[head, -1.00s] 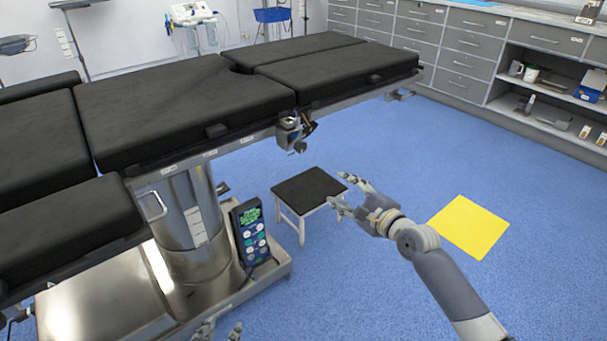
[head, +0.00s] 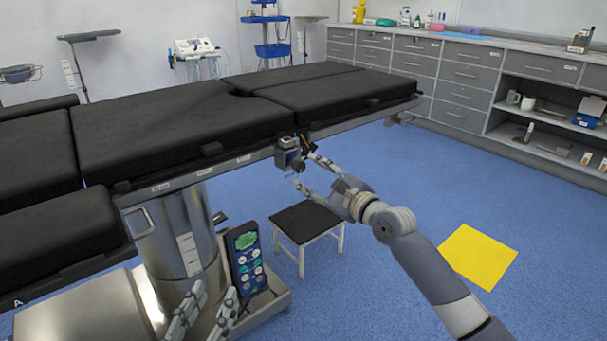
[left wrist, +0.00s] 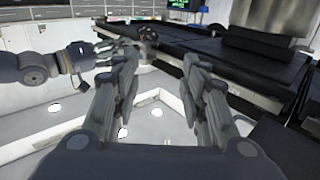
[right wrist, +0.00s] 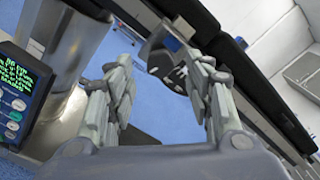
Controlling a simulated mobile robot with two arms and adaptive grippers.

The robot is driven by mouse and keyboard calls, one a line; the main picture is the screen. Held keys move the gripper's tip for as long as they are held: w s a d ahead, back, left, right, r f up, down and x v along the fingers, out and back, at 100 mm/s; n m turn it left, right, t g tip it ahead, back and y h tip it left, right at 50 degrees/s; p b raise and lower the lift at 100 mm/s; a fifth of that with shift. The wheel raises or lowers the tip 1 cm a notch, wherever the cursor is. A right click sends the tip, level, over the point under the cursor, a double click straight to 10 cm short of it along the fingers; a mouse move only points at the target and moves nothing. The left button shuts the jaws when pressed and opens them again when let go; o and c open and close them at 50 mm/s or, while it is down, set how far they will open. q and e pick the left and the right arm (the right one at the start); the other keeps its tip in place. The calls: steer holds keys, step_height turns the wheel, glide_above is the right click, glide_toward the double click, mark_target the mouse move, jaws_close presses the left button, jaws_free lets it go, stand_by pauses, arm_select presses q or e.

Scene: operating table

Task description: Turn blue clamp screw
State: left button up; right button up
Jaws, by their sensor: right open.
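The clamp (head: 288,153) is a dark grey block on the side rail of the operating table. A small blue patch on it shows in the right wrist view (right wrist: 172,43), and a dark round knob (right wrist: 172,76) sits below; I cannot tell if that is the screw. My right gripper (head: 303,166) is open, its fingertips close to the clamp; in the right wrist view the clamp lies ahead, between and beyond the fingers. I cannot tell if they touch. My left gripper (head: 212,288) is open and empty, low in front of the table column.
The operating table (head: 180,120) has black pads and a metal rail. A small stool (head: 307,222) stands below the clamp. A control pendant (head: 247,262) hangs by the column. A yellow sheet (head: 478,257) lies on open blue floor at right.

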mark_target(301, 168)
steer(key=b+x, duration=0.1)
steer(key=x, duration=0.2)
arm_select(q)
step_height(301, 168, up, 6)
steer(key=t+h, duration=0.1)
steer(key=t, duration=0.2)
steer(key=shift+s+d+r+t, duration=0.25)
steer(key=shift+s+d+t, duration=0.05)
steer(key=shift+s+d, duration=0.1)
arm_select(e)
steer(key=shift+w+a, duration=0.15)
steer(key=shift+w, duration=0.1)
steer(key=shift+c, duration=0.6)
steer(key=c, duration=0.9)
